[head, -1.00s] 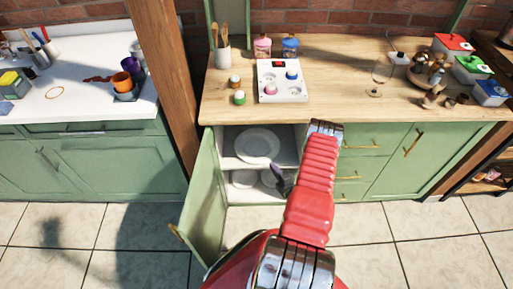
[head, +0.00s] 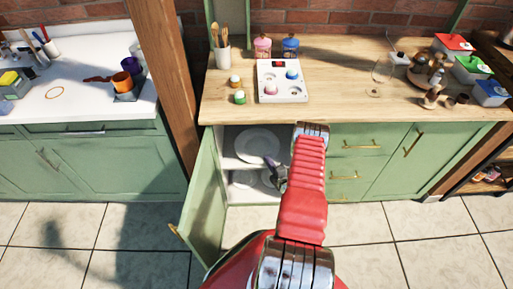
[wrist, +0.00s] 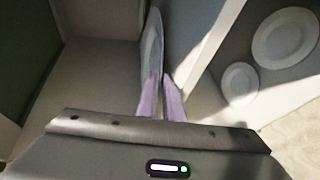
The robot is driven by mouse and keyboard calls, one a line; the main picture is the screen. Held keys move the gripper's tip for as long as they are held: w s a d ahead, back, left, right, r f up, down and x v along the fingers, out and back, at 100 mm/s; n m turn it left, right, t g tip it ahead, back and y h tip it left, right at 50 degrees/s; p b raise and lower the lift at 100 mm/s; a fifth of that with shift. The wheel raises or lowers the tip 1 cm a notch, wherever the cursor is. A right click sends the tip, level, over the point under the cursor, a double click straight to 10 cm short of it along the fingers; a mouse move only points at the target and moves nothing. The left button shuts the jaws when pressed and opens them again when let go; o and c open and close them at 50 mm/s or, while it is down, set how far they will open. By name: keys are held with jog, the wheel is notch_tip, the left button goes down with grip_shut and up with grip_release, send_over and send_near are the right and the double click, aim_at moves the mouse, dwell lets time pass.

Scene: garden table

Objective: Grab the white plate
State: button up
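A large white plate (head: 257,143) lies flat on the upper shelf of the open cabinet. In the wrist view the same plate (wrist: 152,42) is seen nearly edge-on, straight ahead of my fingers. My gripper (wrist: 160,78) has two purple fingers with a narrow gap between them, their tips at the plate's near rim. I cannot tell whether the rim sits between the tips. In the head view my gripper (head: 273,165) is at the front right of the plate, partly hidden by my red arm.
Two more white plates (wrist: 286,37) (wrist: 239,83) lie on the lower shelf. The green cabinet door (head: 203,205) stands open at the left. The wooden counter (head: 340,85) above carries a white stove panel (head: 282,82) and jars. The tiled floor in front is clear.

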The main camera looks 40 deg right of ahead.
grip_shut()
jog(key=shift+s+f, duration=0.1)
dwell(1.5)
dwell(0.4)
